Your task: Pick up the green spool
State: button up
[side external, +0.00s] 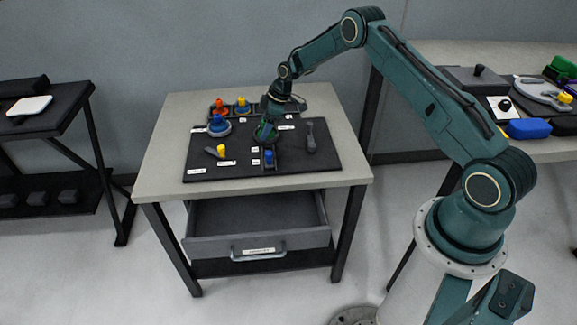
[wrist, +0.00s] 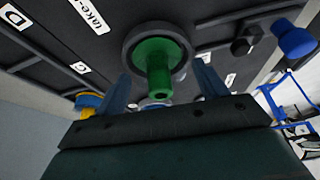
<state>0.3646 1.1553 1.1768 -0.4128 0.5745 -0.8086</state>
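The green spool (wrist: 158,62) stands upright in a dark round ring or base in the wrist view. In the side view the green spool (side external: 264,134) shows only in part on the black mat, below my gripper (side external: 269,122). In the wrist view the two blue fingers of my gripper (wrist: 164,80) are apart, one to each side of the spool, with visible gaps. The spool's end points toward the camera. I cannot tell how deep the fingertips reach around it.
The black mat (side external: 200,163) holds a blue-topped piece (side external: 218,125), orange (side external: 219,108) and yellow (side external: 242,103) pieces, a small blue piece (side external: 268,156) and a dark tool (side external: 310,136) close around the gripper. An open drawer (side external: 258,243) juts out below the tabletop.

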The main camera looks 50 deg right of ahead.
jog(key=c, duration=0.8)
jog(key=shift+r, duration=0.15)
notch_tip(320, 180, up, 20)
jog(key=shift+f, duration=0.15)
dwell(0.5)
